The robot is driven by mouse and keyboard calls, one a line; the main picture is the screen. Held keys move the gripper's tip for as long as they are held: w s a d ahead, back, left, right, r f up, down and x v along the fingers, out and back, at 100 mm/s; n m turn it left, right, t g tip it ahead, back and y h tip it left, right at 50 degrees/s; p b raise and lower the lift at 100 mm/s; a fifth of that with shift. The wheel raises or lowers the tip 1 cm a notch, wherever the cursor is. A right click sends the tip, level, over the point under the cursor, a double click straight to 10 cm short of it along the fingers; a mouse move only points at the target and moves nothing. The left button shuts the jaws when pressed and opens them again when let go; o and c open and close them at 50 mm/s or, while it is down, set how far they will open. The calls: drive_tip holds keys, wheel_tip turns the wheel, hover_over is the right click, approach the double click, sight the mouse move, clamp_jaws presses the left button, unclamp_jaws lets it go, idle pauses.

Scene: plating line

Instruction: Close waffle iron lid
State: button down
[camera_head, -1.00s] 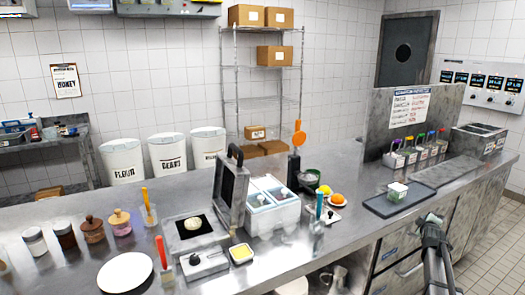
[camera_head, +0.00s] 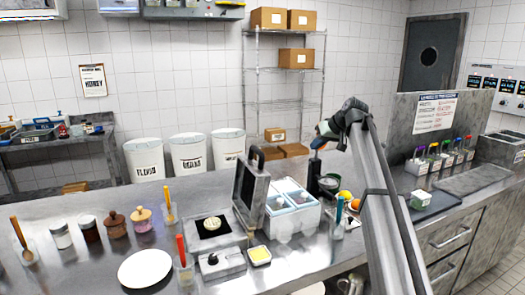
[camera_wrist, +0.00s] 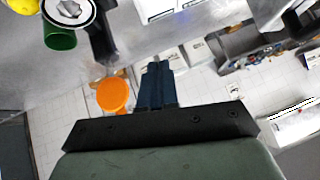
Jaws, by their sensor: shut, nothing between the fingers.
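The waffle iron stands open on the steel counter. Its dark base plate (camera_head: 190,228) holds a pale round of batter (camera_head: 211,224). Its lid (camera_head: 249,190) stands upright on the right side of the base, with a black handle (camera_head: 257,156) at its top. My gripper (camera_head: 322,134) is up and to the right of the lid, apart from it, above the back of the counter. In the wrist view its dark fingers (camera_wrist: 159,82) are together and hold nothing.
A white two-bin container (camera_head: 292,222) stands right of the lid. An orange-topped utensil (camera_wrist: 114,95) and a green cup (camera_wrist: 60,39) are near my gripper. A plate (camera_head: 145,268), several jars and a butter dish (camera_head: 260,255) are around the iron's front and left.

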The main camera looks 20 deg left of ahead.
drive_tip(key=s+a+r+g, duration=0.4)
drive_tip(key=s+a+r, duration=0.2)
drive_tip(key=s+a, duration=0.25)
drive_tip(key=s+a+f, duration=0.1)
drive_tip(key=a+f, duration=0.6)
drive_tip(key=a, duration=0.2)
drive_tip(key=shift+s, duration=0.4)
drive_tip(key=shift+s+a, duration=0.1)
